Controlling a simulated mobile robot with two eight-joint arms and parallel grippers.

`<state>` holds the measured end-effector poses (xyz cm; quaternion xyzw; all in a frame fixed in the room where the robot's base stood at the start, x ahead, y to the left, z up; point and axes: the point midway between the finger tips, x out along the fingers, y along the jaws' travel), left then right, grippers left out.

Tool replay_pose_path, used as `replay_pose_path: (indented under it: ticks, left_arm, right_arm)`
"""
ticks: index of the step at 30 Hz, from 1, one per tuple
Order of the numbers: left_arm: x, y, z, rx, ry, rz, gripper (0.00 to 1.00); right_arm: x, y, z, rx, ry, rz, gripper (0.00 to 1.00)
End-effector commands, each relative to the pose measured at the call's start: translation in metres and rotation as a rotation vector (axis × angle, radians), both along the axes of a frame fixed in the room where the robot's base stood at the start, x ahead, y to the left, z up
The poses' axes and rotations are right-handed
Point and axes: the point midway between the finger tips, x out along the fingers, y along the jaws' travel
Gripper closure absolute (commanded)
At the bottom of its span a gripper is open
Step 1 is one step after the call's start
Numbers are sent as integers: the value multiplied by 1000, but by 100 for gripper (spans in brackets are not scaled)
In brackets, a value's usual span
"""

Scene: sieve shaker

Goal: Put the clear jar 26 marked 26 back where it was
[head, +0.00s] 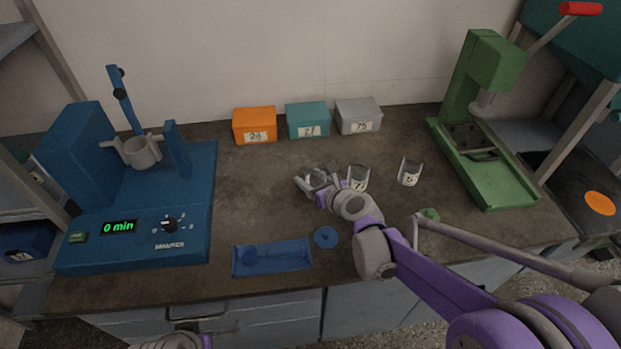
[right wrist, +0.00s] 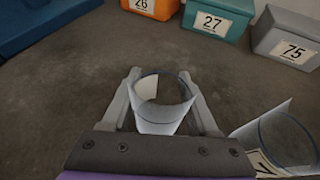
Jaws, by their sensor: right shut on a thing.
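My right gripper (head: 314,182) is shut on a clear jar (head: 319,177) over the middle of the bench. In the right wrist view the clear jar (right wrist: 162,108) sits between the two fingers, open at the top, with a pale label on its far side; its number cannot be read. I cannot tell whether its base touches the bench. Two other clear jars stand to its right: a near one (head: 358,178) with a partly readable label starting with 7, and a farther one (head: 409,173). My left gripper is not in view; only a bit of my left arm shows at the bottom edge.
Behind stand an orange box (head: 255,126) marked 26, a teal box (head: 307,120) marked 27 and a grey box (head: 358,115) marked 75. A blue shaker (head: 140,215) reading 0 min is left, a green press (head: 490,125) right. A blue tray (head: 240,262) and blue disc (head: 325,237) lie in front.

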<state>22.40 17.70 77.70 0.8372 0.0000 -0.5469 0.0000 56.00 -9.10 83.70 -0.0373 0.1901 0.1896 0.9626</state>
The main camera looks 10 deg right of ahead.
Motion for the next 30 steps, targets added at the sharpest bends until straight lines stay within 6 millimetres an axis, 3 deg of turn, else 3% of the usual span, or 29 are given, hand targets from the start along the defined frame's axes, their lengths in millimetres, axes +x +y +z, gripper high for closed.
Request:
replay_pose_path:
  ticks: [5,6,11,22,30]
  left_arm:
    - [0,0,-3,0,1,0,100]
    - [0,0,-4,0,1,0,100]
    - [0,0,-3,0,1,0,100]
    - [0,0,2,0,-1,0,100]
    - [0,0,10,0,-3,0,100]
  right_arm:
    - [0,0,-3,0,0,0,100]
    - [0,0,-4,0,0,0,39]
    - [0,0,-3,0,0,0,10]
    - [0,0,3,0,-1,0,10]
    - [-43,-18,22,0,0,-3,10]
